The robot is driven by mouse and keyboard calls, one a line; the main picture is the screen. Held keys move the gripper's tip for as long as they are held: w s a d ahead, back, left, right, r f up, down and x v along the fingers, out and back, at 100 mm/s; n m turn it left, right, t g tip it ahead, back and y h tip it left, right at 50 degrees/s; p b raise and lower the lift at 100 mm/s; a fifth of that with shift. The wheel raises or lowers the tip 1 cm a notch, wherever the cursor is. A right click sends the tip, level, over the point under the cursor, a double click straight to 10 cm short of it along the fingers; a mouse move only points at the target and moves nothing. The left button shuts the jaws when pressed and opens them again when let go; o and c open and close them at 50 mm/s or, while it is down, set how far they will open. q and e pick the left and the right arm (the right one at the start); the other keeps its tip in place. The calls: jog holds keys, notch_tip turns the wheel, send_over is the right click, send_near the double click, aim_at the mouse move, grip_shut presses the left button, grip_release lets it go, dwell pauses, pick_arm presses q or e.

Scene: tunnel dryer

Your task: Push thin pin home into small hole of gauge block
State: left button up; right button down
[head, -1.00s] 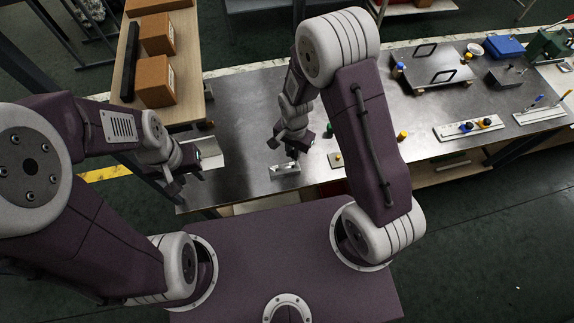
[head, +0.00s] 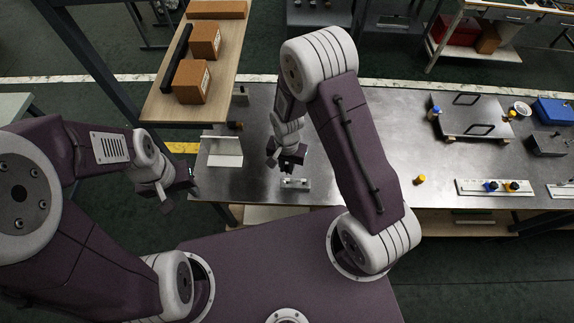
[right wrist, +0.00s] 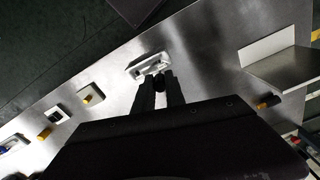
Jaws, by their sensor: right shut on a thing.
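The gauge block (head: 296,184) is a small pale metal block on the steel bench in front of me. It also shows in the right wrist view (right wrist: 148,65), where a recess or hole is visible on its top. My right gripper (head: 287,168) is just above and behind the block, pointing down. In the right wrist view its fingers (right wrist: 158,88) are close together and reach to the block's near edge. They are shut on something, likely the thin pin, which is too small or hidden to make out. My left gripper (head: 179,190) is empty and open off the bench's front left.
An angled light plate (head: 222,150) stands left of the block. A yellow-topped piece (head: 419,180) lies right of my right arm; farther right are a rack with knobs (head: 495,187) and a handled plate (head: 470,120). Brown boxes (head: 191,80) stand on the wooden table.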

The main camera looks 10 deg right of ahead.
aim_at(287, 179)
jog(key=shift+w, duration=0.1)
jog(key=shift+s+d+f+b, duration=0.1)
jog(key=shift+s+f+b, duration=0.1)
jog(key=shift+f+b, duration=0.6)
jog(key=shift+f, duration=0.15)
notch_tip(287, 179, down, 4)
jog(key=b, duration=0.3)
jog(key=shift+w+r, duration=0.1)
jog(key=shift+r, duration=0.05)
dwell(0.6)
jog(key=shift+f+b, duration=1.15)
jog(key=shift+f, duration=0.65)
jog(key=c, duration=1.3)
grip_release()
